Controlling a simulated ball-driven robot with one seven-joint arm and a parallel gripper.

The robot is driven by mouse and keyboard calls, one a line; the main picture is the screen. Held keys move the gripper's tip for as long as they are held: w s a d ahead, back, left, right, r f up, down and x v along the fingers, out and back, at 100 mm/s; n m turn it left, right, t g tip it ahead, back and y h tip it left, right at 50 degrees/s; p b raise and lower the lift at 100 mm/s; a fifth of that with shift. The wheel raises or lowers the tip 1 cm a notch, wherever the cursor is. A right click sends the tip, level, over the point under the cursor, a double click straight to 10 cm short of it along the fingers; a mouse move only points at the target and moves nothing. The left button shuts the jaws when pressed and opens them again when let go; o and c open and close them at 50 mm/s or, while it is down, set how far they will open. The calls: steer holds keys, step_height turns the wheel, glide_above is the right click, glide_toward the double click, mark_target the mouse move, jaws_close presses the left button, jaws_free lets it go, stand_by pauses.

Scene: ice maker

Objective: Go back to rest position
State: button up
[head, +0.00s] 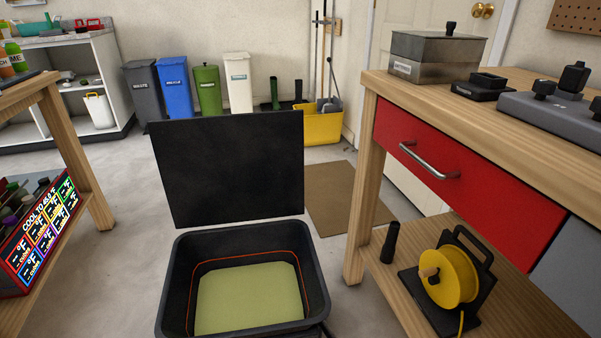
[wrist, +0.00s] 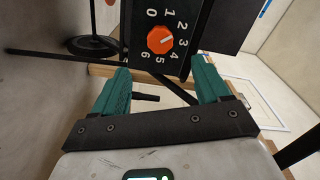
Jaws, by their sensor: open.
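My gripper (wrist: 161,78) shows in the wrist view with its two teal fingers spread apart and nothing held between them. Beyond the fingertips is a black panel with an orange dial (wrist: 160,40) and white numbers around it. The fingers look apart from the dial, though the distance is hard to judge. In the head view a black bin-like box (head: 320,285) stands low in front of me, with its black lid (head: 228,165) standing open and a pale green floor inside. My gripper and arm do not show in the head view.
A wooden workbench (head: 490,135) with a red drawer (head: 450,175) stands close on the right, a yellow reel (head: 450,278) on its lower shelf. Another wooden bench (head: 85,160) is on the left. Several bins, including a blue one (head: 175,88), line the back wall.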

steer(key=s+d+r+n+g, duration=0.1)
steer(key=s+d+n+g, duration=0.1)
steer(key=d+n+g, duration=0.45)
steer(key=s+d+r+n+g, duration=0.1)
steer(key=s+d+n+g, duration=0.1)
steer(key=d+n+g, duration=0.45)
steer(key=s+d+r+m+g+h, duration=0.35)
steer(key=s+d, duration=0.85)
steer(key=d, duration=0.4)
step_height(320, 180, up, 37)
steer(key=n+p, duration=0.1)
steer(key=p, duration=3.5)
steer(key=shift+w+a+h+p, duration=0.15)
steer(key=shift+a+h+p, duration=0.15)
steer(key=shift+a+h, duration=0.1)
steer(key=shift+f, duration=0.1)
steer(key=shift+c, duration=0.2)
